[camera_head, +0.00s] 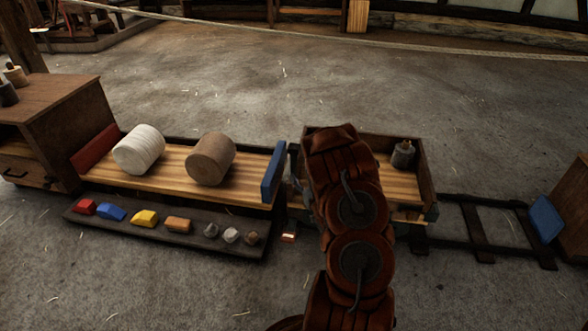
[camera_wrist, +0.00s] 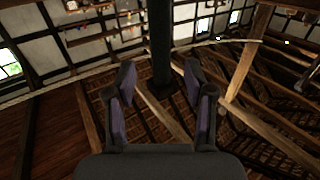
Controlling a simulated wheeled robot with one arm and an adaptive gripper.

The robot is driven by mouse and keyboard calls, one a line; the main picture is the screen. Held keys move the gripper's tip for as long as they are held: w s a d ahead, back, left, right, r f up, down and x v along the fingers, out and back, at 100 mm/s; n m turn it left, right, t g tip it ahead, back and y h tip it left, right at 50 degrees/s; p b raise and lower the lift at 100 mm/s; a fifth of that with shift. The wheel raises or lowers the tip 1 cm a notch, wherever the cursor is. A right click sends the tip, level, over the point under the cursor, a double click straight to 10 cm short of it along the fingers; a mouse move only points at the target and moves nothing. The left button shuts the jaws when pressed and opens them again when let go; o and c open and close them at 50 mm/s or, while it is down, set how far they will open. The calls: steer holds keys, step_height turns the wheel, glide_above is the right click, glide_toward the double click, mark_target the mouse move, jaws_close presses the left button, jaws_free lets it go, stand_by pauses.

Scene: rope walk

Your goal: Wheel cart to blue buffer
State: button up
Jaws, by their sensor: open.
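The cart (camera_head: 427,172) is an open wooden box with dark sides on the rail track, right of centre in the head view. A dark weight with a light knob (camera_head: 403,154) stands in it. My arm covers its left part. A blue buffer pad (camera_head: 545,218) is on a wooden block at the track's right end, with a stretch of bare track between it and the cart. My gripper (camera_wrist: 159,70) shows in the wrist view, open and empty, with walls and roof beams beyond it. I cannot make it out in the head view.
Left of the cart, a plank bed (camera_head: 172,175) holds a white roll (camera_head: 139,149) and a brown roll (camera_head: 211,159), between a red board (camera_head: 94,149) and a blue board (camera_head: 272,174). A front tray (camera_head: 150,232) holds several small blocks and stones. A cabinet (camera_head: 62,130) stands left.

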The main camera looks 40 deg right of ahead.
mark_target(296, 167)
steer(key=b+x, duration=0.2)
steer(key=x, duration=0.4)
steer(key=shift+f, duration=0.1)
steer(key=shift+x, duration=0.75)
jaws_close()
